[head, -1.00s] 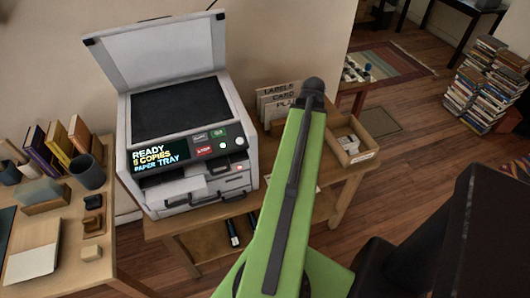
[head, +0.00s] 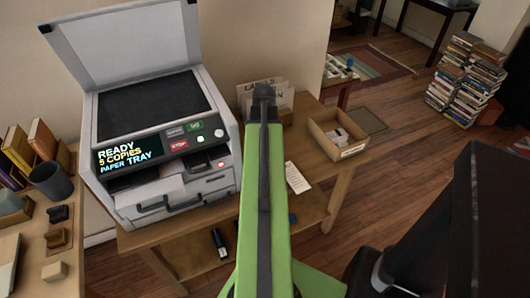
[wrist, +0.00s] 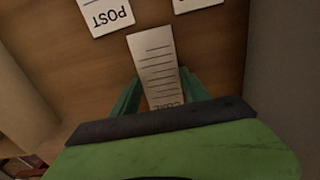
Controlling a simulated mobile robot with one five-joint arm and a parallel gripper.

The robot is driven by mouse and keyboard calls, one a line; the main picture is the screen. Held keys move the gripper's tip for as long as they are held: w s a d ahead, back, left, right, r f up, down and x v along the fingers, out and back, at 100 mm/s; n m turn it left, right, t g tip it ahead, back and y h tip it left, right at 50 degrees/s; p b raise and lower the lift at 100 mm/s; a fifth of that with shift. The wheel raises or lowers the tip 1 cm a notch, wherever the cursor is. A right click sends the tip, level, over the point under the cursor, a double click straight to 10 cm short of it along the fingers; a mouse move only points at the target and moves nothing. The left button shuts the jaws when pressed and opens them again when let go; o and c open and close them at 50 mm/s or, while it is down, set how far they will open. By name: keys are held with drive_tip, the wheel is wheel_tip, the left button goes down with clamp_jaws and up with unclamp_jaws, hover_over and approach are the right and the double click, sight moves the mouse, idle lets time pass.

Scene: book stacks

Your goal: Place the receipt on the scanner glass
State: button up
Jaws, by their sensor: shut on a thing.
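The scanner (head: 222,165) stands on a wooden table with its lid (head: 125,45) raised. Its dark glass (head: 150,105) is bare. In the wrist view, a long white printed slip, the receipt (wrist: 155,62), lies between the two green fingers of my gripper (wrist: 158,92), which is shut on it. Its near end, with a partly hidden heading, is toward my gripper. Wood lies below it; I cannot tell the gap. In the head view my green arm reaches up right of the scanner and hides the fingers and held slip.
A slip headed POST (wrist: 106,14) and another slip (wrist: 197,4) lie on the wood. A printed slip (head: 298,178) shows right of my arm. An open box (head: 338,135) stands at the table's right, and a card holder (head: 285,100) behind my arm. Another table with books is left.

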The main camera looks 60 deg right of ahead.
drive_tip(key=shift+f, duration=0.1)
drive_tip(key=o, duration=1.3)
wheel_tip(320, 180, up, 13)
drive_tip(key=p, duration=1.2)
drive_tip(key=shift+f, duration=0.2)
